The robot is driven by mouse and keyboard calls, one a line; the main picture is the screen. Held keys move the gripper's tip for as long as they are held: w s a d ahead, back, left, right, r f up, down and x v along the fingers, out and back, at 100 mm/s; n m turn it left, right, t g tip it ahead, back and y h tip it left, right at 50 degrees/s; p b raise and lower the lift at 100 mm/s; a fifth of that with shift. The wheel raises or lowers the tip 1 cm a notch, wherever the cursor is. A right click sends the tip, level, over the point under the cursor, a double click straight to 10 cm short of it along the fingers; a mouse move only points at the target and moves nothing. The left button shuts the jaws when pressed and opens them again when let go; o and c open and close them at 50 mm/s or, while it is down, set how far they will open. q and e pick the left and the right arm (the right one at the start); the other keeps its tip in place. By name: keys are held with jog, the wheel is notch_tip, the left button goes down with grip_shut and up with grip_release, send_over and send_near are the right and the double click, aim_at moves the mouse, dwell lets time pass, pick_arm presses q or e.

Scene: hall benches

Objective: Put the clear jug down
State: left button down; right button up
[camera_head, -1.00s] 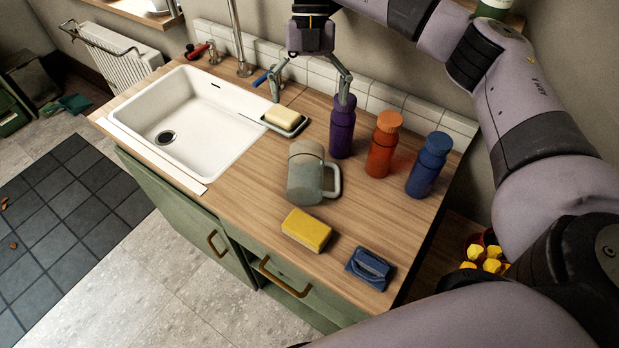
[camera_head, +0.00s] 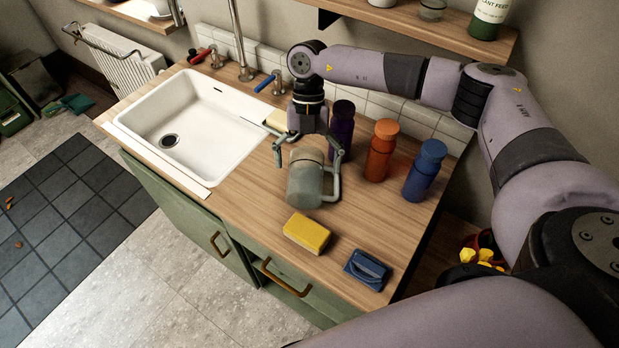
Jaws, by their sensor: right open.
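The clear jug (camera_head: 305,180) is a greyish see-through jug with a handle on its right side. It stands upright on the wooden counter (camera_head: 250,195), right of the sink. My right gripper (camera_head: 307,160) is open, with its fingers spread at either side of the jug's upper part. One finger shows left of the jug and the other right of it near the handle. I cannot tell whether either finger touches the jug. My left gripper is not in view.
Purple (camera_head: 342,127), orange (camera_head: 380,150) and blue (camera_head: 425,170) bottles stand close behind and right of the jug. The white sink (camera_head: 190,125) is at left. A shelf (camera_head: 430,22) hangs above.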

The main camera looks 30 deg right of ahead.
aim_at(305, 179)
jog(key=x, duration=0.2)
jog(key=p+x, duration=0.1)
jog(key=x, duration=0.1)
jog(key=shift+a, duration=0.3)
jog(key=shift+c, duration=0.5)
jog(key=shift+r, duration=0.1)
jog(key=c, duration=1.3)
jog(key=shift+c, duration=0.2)
jog(key=shift+r, duration=0.1)
